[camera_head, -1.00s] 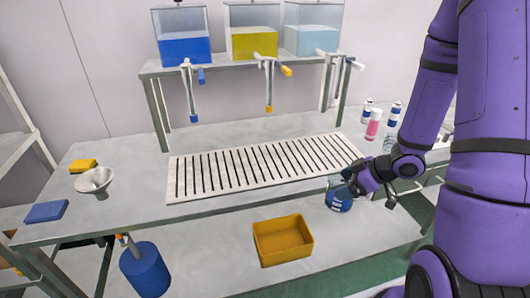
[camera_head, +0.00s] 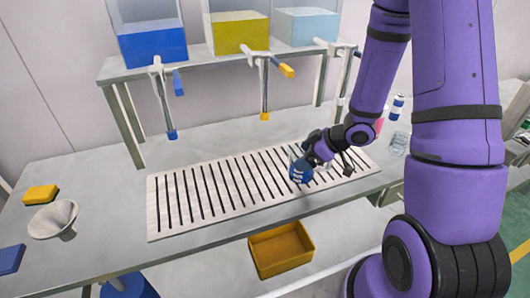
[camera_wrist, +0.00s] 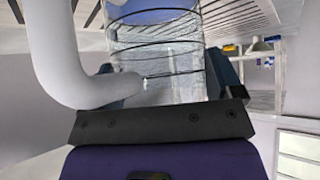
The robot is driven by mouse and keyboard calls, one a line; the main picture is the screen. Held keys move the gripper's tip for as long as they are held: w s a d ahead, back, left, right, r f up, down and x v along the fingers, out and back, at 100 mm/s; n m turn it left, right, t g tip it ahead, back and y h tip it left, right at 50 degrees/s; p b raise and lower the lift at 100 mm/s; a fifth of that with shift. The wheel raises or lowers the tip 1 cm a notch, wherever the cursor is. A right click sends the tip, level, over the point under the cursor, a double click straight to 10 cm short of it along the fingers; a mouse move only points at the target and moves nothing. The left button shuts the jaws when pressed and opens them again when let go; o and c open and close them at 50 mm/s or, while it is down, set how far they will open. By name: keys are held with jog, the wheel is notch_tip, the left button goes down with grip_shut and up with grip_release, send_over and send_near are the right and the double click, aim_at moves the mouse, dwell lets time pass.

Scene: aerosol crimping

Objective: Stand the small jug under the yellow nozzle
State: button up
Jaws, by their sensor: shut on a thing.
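The small jug (camera_head: 299,172), which looks blue in the head view, is held in my gripper (camera_head: 311,151) over the right part of the slotted drain grate. In the wrist view the jug (camera_wrist: 160,45) is clear with dark rings, and its white handle (camera_wrist: 55,50) is at the left. My gripper (camera_wrist: 170,90) is shut on its body. I cannot tell whether the jug touches the grate. The yellow nozzle (camera_head: 265,115) hangs from the yellow tank's tap, up and left of the jug.
The slotted grate (camera_head: 215,200) is otherwise bare. A blue nozzle (camera_head: 172,134) hangs at left. A funnel (camera_head: 52,220) and a yellow sponge (camera_head: 40,194) lie at far left. A yellow bin (camera_head: 281,252) sits below the front edge. Bottles stand at right.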

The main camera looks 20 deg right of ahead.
jog(key=w+a, duration=0.2)
jog(key=a, duration=0.1)
jog(key=w+a, duration=0.3)
jog(key=w+a+f, duration=0.1)
jog(key=w+a, duration=0.1)
jog(key=a, duration=0.1)
jog(key=shift+w+a, duration=0.15)
jog(key=shift+w, duration=0.25)
jog(key=shift+f, duration=0.25)
jog(key=shift+f, duration=0.1)
jog(key=o, duration=0.8)
